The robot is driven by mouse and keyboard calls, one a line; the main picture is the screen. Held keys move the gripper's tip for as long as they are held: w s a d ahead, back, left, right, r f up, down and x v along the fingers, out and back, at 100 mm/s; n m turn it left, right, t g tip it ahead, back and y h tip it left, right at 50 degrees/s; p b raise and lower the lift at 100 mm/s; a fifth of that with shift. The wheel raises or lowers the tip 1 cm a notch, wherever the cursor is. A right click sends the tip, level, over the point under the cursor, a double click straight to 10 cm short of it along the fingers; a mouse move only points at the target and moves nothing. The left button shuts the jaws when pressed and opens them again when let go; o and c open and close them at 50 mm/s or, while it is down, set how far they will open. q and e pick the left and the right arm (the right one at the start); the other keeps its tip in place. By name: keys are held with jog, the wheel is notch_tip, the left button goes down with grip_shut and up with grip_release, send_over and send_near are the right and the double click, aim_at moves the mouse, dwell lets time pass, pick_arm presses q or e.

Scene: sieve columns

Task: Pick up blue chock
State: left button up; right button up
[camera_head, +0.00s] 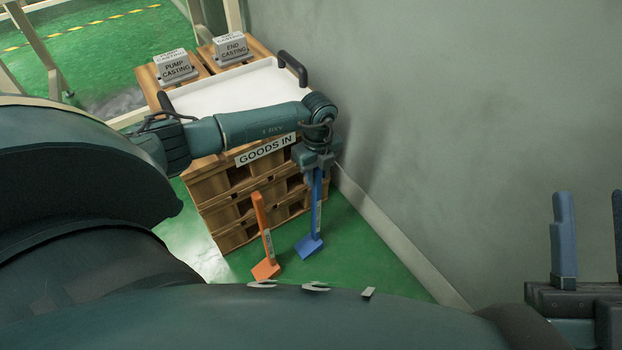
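The blue chock (309,246) has a wedge foot and a long upright handle. It is in front of the pallet stack's right part, near the wall. My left gripper (317,166) points down at the top of the handle, which meets or enters it. The fingers are too small and hidden to tell whether they are shut on it. I cannot tell whether the foot touches the green floor. My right gripper (592,215) is at the far right edge, fingers up, apart and empty, far from the chock.
An orange chock (265,270) stands just left of the blue one. Behind are stacked wooden pallets (232,208) with a "GOODS IN" sign (266,150), a white tray (240,90), and pump (174,67) and end (232,50) casting boxes. A grey wall (450,120) bounds the right.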

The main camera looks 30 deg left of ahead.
pick_arm(q)
grip_shut()
dwell(1.0)
jog(key=shift+w+r, duration=0.1)
jog(key=shift+r, duration=0.05)
